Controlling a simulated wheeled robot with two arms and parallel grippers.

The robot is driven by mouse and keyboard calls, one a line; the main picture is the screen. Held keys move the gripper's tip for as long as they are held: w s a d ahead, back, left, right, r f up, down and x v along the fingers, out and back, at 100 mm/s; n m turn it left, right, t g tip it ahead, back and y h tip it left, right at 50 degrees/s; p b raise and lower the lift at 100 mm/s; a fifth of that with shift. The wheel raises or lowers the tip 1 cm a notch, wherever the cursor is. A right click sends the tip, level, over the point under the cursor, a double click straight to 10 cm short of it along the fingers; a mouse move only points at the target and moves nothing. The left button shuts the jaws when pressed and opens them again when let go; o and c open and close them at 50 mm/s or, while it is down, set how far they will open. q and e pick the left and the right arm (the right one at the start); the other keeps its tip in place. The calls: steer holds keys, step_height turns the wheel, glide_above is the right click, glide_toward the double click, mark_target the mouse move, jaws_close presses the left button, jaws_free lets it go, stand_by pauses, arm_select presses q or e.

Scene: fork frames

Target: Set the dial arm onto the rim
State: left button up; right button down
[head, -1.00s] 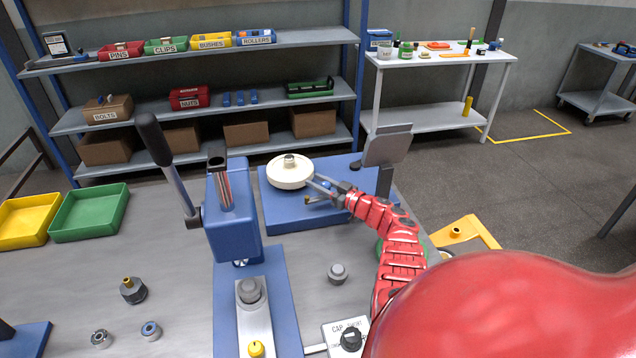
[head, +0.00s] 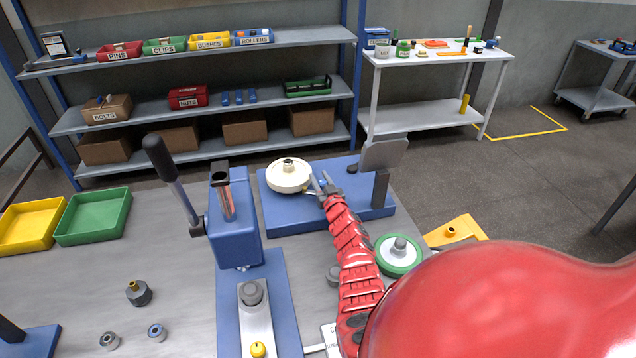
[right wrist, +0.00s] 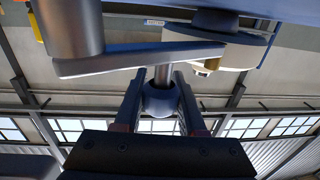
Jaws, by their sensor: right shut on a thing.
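A cream wheel (head: 289,179) with a metal hub lies flat on a blue base plate (head: 285,217); its rim also shows in the right wrist view (right wrist: 243,52). The grey dial arm (right wrist: 110,62) runs from a post (right wrist: 70,25) to the wheel's edge. Its brass tip (right wrist: 211,64) is close beside the rim; I cannot tell if they touch. My right gripper (head: 323,183) is shut on the dial arm's round knob (right wrist: 159,100). In the head view, my gripper hides most of the dial arm. My left gripper is not in view.
A grey plate on a post (head: 384,155) stands right of my gripper. A blue press (head: 235,225) with a lever stands to the left. A green-rimmed wheel (head: 399,256) lies beside my right arm. Green (head: 94,217) and yellow trays (head: 30,228) lie far left.

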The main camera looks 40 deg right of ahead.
steer(key=shift+w+d+f+m+g+h+b, duration=0.15)
steer(key=shift+d+m+g+h+b, duration=0.35)
steer(key=shift+m+h+b, duration=0.55)
steer(key=shift+r+n+b, duration=0.2)
steer(key=shift+n+b, duration=0.05)
steer(key=shift+b, duration=0.1)
steer(key=shift+c, duration=2.4)
jaws_free()
